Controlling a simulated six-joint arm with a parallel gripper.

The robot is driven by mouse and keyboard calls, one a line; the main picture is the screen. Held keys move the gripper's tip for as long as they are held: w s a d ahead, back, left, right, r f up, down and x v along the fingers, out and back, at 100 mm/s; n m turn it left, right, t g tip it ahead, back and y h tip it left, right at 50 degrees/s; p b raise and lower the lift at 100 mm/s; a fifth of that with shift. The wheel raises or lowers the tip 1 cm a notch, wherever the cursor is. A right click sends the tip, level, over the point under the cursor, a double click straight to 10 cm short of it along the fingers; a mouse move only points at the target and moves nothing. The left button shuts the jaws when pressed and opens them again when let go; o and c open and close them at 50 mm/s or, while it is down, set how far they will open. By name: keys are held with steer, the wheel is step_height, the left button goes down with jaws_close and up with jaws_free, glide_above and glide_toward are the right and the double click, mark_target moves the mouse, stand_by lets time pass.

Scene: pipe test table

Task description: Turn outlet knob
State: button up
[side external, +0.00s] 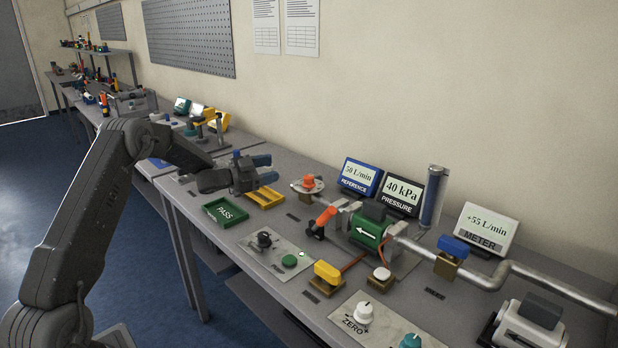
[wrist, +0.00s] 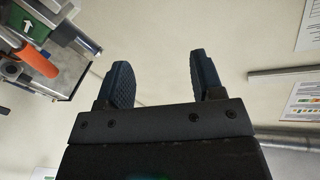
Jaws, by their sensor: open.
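An orange knob (side external: 309,183) stands on a round pale flange at the left end of the pipe line, where the green block's (side external: 370,232) arrow points left. I see no label naming it as the outlet. My gripper (side external: 268,170) is in the air to the left of this knob, above the yellow tray. Its two dark blue fingers are apart with nothing between them, as the wrist view (wrist: 162,70) also shows. An orange handle (side external: 325,216) sits beside the green block; it also appears at the upper left of the wrist view (wrist: 36,58). The orange knob is not clearly visible there.
A green PASS tray (side external: 208,213) and a yellow tray (side external: 251,200) lie near the gripper. A panel with a black knob (side external: 264,240) and green button (side external: 289,261) is in front. Displays reading 50 L/min (side external: 347,172), 40 kPa (side external: 388,189) and +55 L/min (side external: 474,228) stand behind.

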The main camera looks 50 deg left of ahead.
steer(key=n+y, duration=0.1)
steer(key=n, duration=0.4)
glide_toward(309, 176)
steer(key=x, duration=1)
steer(key=c, duration=0.9)
